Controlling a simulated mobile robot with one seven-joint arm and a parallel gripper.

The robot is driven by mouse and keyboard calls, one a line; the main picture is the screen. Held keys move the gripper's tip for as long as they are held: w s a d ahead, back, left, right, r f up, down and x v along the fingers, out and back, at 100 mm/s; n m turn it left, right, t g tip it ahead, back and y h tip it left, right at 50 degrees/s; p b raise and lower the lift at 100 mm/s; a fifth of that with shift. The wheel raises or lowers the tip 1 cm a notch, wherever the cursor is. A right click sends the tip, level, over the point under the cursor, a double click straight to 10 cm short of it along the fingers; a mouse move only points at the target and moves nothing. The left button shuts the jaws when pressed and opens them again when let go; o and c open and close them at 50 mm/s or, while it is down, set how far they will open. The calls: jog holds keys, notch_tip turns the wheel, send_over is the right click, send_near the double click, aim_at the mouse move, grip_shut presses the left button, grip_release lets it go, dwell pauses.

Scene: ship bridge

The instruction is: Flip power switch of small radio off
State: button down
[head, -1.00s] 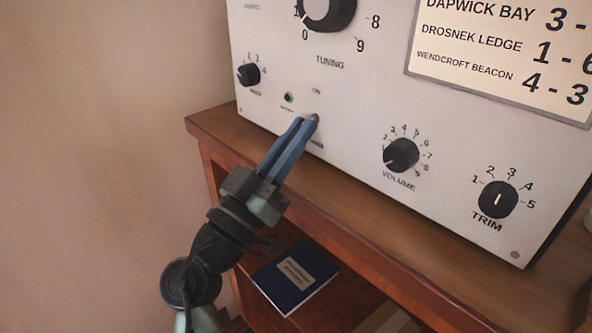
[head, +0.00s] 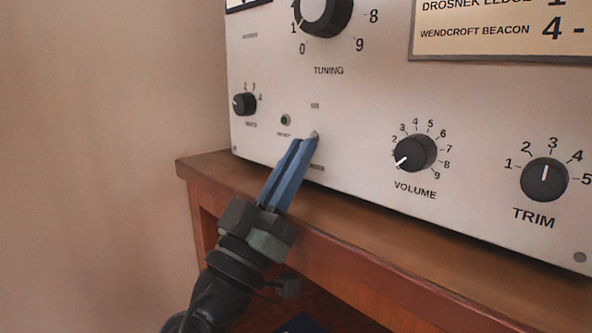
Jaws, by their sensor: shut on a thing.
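The small radio (head: 350,110) has a white front panel and stands on a wooden shelf. Its power switch (head: 315,135) is a small metal lever under a small label, in the lower left part of the panel. My gripper (head: 308,141) has its two blue fingers shut on the switch's lever, coming up from below left. The fingertips hide most of the lever, so I cannot tell which way it points. A green lamp (head: 285,120) sits to the left of the switch and looks dark.
The tuning knob (head: 322,12) is above the switch, a small knob (head: 244,104) to the left. The volume knob (head: 415,153) and trim knob (head: 545,180) are to the right. The wooden shelf (head: 345,220) juts out under my gripper. A frequency card (head: 500,30) is at upper right.

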jog(key=shift+f, duration=0.1)
jog(key=c, duration=1)
grip_release()
jog(key=shift+o, duration=0.2)
jog(key=shift+s, duration=0.1)
jog(key=v, duration=1.2)
jog(key=shift+s+a+f+b, duration=0.2)
jog(key=shift+f+b, duration=0.1)
jog(key=shift+b, duration=0.05)
